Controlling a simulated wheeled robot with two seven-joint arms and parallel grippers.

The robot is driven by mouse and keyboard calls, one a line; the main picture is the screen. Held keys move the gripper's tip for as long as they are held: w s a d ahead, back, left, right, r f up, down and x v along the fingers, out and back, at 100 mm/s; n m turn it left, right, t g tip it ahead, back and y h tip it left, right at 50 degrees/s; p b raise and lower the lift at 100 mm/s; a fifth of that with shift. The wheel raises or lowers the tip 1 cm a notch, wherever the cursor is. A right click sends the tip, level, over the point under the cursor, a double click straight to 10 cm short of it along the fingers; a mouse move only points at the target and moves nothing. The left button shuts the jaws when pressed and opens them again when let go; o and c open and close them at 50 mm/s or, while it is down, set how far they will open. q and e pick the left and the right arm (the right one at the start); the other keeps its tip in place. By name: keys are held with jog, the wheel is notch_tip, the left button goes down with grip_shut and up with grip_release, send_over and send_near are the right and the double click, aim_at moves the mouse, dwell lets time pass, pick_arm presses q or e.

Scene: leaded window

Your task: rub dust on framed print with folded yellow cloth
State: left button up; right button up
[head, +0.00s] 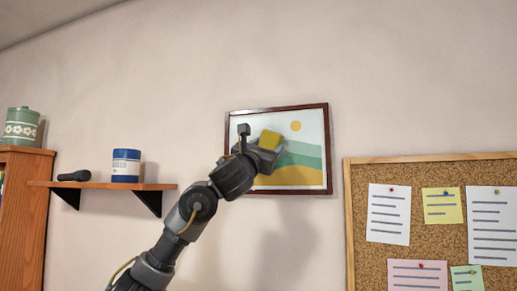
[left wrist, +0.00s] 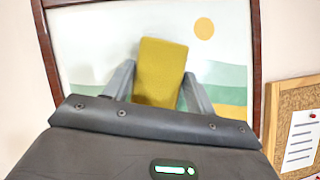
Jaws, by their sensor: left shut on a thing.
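The framed print (head: 306,153) hangs on the wall, with a dark reddish-brown frame, an orange sun and green and yellow hills. It also shows in the left wrist view (left wrist: 104,47). My left gripper (head: 262,148) is in front of the print's left and middle part. In the left wrist view its two fingers are shut on the folded yellow cloth (left wrist: 161,71), one on each side. The cloth also shows in the head view (head: 270,139). I cannot tell whether it touches the print. I cannot make out any dust. My right gripper is not in view.
A cork board (head: 416,215) with pinned notes hangs to the right, lower than the print. A wooden shelf (head: 158,187) at left holds a blue and white tin (head: 126,166) and a dark object (head: 74,176). A green tin (head: 22,126) stands on a wooden cabinet (head: 24,215).

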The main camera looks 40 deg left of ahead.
pick_arm(q)
jog(key=shift+d, duration=0.15)
jog(key=shift+w+d, duration=0.35)
jog(key=shift+d, duration=0.4)
jog(key=shift+w+d, duration=0.3)
jog(key=shift+d, duration=0.4)
jog(key=shift+d+b, duration=0.1)
jog(key=shift+b, duration=0.2)
jog(key=shift+w+d, duration=0.15)
jog(key=shift+d, duration=0.4)
jog(key=shift+w+d+b, duration=0.2)
jog(key=shift+d, duration=0.35)
jog(key=shift+w+d+b, duration=0.15)
jog(key=shift+w+d, duration=0.05)
jog(key=shift+d, duration=0.3)
jog(key=shift+s+a+r+p, duration=0.1)
jog(key=shift+a+r+p, duration=0.1)
jog(key=shift+r+p, duration=0.6)
jog(key=shift+r, duration=0.1)
